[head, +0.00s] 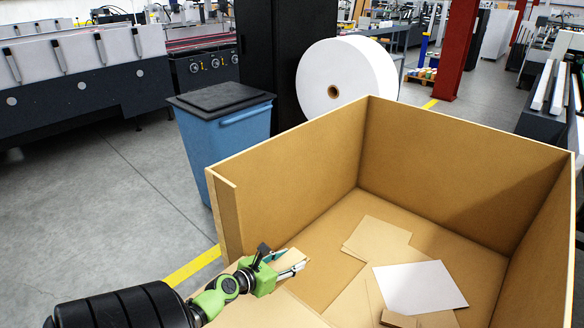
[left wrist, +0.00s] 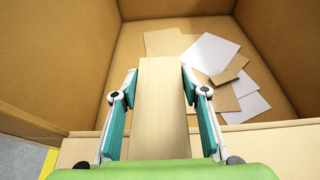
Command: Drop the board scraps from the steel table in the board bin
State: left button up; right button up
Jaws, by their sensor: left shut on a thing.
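My left gripper (head: 282,260) is shut on a tan board scrap (left wrist: 166,110), which lies lengthwise between its two teal fingers in the left wrist view. The gripper is at the low near edge of the board bin (head: 290,165), a large brown cardboard box with an open top. The scrap's far end points into the bin. Inside, tan board pieces (head: 378,238) and a white sheet (head: 420,287) lie loosely on the floor of the bin, with a small brown piece (head: 398,319) nearer. My right gripper and the steel table are not in view.
A blue lidded bin (head: 228,135) stands just behind the board bin's left corner. A large white paper roll (head: 345,78) and a dark cabinet (head: 283,65) are behind. Grey floor (head: 100,200) is clear at left, with a yellow line (head: 193,267).

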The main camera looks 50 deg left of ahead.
pick_arm(q)
jog(key=shift+w, duration=0.4)
jog(key=r+b+x, duration=0.1)
jog(key=b+x, duration=0.1)
jog(key=x, duration=0.5)
jog(key=w+r+b+x, duration=0.1)
jog(key=b+x, duration=0.2)
jog(key=x, duration=0.4)
jog(key=shift+w+r, duration=0.25)
jog(key=shift+w, duration=0.2)
jog(key=shift+a, duration=0.1)
jog(key=o, duration=1)
